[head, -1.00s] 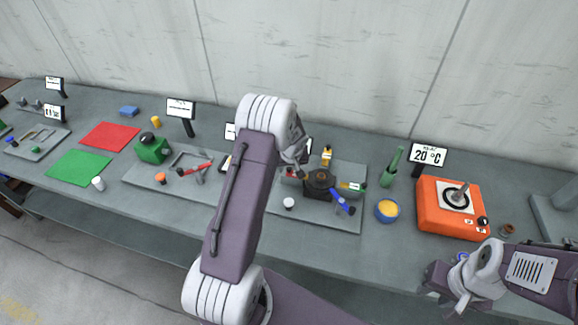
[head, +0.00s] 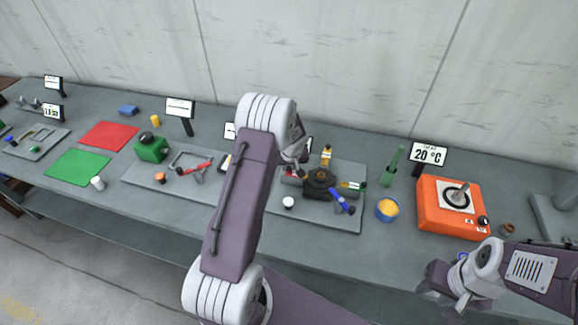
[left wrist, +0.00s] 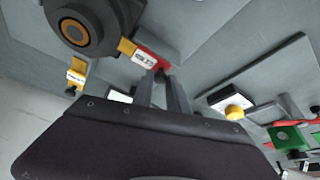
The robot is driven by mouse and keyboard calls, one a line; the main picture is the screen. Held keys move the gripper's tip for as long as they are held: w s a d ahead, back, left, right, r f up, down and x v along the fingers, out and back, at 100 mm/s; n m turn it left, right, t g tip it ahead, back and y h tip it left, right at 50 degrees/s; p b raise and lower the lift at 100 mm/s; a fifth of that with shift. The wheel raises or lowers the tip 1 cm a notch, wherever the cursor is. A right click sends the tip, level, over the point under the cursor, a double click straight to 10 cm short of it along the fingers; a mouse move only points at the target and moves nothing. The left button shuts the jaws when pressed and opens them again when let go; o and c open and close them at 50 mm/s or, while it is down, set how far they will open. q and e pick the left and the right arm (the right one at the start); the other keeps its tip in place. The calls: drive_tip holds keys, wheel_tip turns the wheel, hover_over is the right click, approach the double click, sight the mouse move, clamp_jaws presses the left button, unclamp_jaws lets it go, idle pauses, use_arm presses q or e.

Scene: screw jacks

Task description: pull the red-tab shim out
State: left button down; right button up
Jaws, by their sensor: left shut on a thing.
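The red-tab shim (left wrist: 158,62) shows in the left wrist view, with its red end between my left fingertips and its yellow, labelled part against the dark round screw jack (left wrist: 85,22). In the head view the jack (head: 318,184) stands on a grey plate, with yellow, green and blue tabs around it. My left gripper (head: 299,170) reaches down at the jack's left side, and the left wrist view shows it (left wrist: 160,75) shut on the red tab. My arm hides part of this area in the head view. My right gripper (head: 448,290) is over the front edge, away from the jack; its jaws are unclear.
A white-topped small pot (head: 288,203) stands on the plate in front of the jack. A blue cup with yellow contents (head: 387,209), a green holder (head: 392,168) and an orange device (head: 440,215) stand to the right. Red-handled tools (head: 195,168) lie left of my arm.

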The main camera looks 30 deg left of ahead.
idle(0.8)
use_arm(q)
drive_tip(key=a, duration=0.3)
drive_tip(key=shift+s+a+r+p, duration=0.1)
drive_tip(key=shift+s+a+p, duration=0.2)
drive_tip(key=shift+s+p, duration=0.1)
drive_tip(key=c, duration=1.5)
unclamp_jaws()
drive_tip(key=shift+c, duration=0.2)
drive_tip(key=shift+o, duration=1.2)
drive_tip(key=shift+a, duration=0.1)
drive_tip(key=shift+s, duration=0.2)
